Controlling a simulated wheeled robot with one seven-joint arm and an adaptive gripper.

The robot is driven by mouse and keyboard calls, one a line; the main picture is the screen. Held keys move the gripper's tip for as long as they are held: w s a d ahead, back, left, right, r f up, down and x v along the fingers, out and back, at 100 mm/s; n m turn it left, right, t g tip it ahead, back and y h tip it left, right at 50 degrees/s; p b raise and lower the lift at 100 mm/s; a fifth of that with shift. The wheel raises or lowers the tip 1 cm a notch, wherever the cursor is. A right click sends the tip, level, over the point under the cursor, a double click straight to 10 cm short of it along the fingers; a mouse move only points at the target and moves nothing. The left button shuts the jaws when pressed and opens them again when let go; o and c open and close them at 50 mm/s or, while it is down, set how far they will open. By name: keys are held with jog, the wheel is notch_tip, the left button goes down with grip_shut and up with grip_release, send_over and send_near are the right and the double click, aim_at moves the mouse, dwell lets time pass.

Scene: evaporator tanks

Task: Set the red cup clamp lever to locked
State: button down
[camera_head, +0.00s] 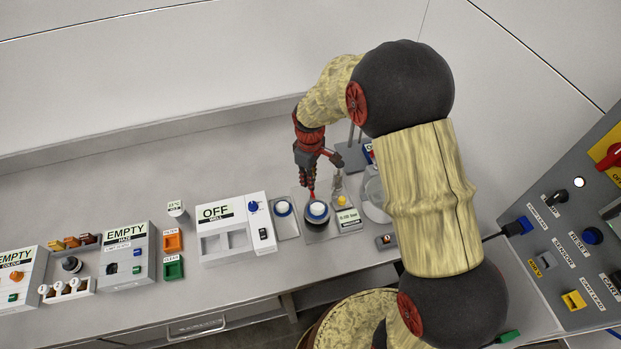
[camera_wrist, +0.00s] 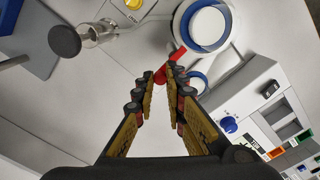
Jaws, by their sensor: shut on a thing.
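The red lever (camera_wrist: 162,74) shows at my fingertips in the wrist view, pointing out from a white cup with a blue ring (camera_wrist: 207,25). In the head view this cup (camera_head: 317,211) stands on a grey base, and a bit of the red lever (camera_head: 312,194) shows just behind it. My gripper (camera_wrist: 162,92) is shut on the lever, with the fingers on both sides of it. In the head view my gripper (camera_head: 311,183) reaches down behind the cup. The fingers partly hide the lever, and I cannot read any lock mark.
A second blue-ringed cup (camera_head: 283,208) stands close left. A white box marked OFF (camera_head: 235,229) is further left. A small scale-like unit (camera_head: 347,219) and a glass dish (camera_head: 374,195) are on the right. A glass vessel with a dark cap (camera_wrist: 66,40) stands near my fingers.

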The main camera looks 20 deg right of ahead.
dwell(0.3)
jog(key=c, duration=1.8)
grip_release()
jog(key=shift+c, duration=0.2)
jog(key=shift+o, duration=0.2)
notch_tip(320, 180, up, 12)
